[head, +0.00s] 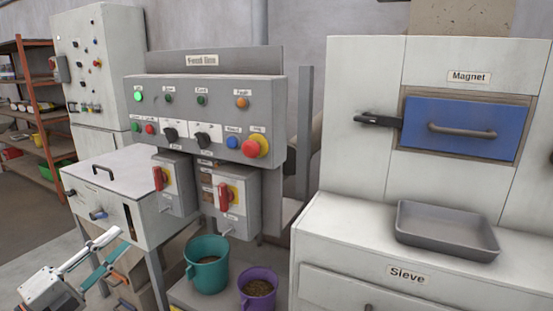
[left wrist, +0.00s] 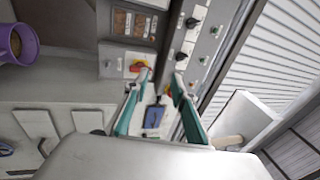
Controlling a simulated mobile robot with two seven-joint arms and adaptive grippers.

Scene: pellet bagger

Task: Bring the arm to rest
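My left gripper (head: 112,252) is low at the left of the head view, in front of the white bench cabinet (head: 105,180). In the left wrist view its two teal-edged fingers (left wrist: 162,80) stand apart with a clear gap, and nothing is held between them. Beyond the fingers, a red-and-yellow switch (left wrist: 139,66) and a small blue part (left wrist: 153,117) show in the background. I cannot tell the exact distance from the fingers to the cabinet. My right gripper is in neither view.
A control panel (head: 208,88) with switch boxes stands at the centre. Below it are a teal bucket (head: 207,250) and a purple bucket (head: 258,281) with pellets. At right, a grey tray (head: 446,241) rests on the sieve unit under a blue magnet drawer (head: 462,145).

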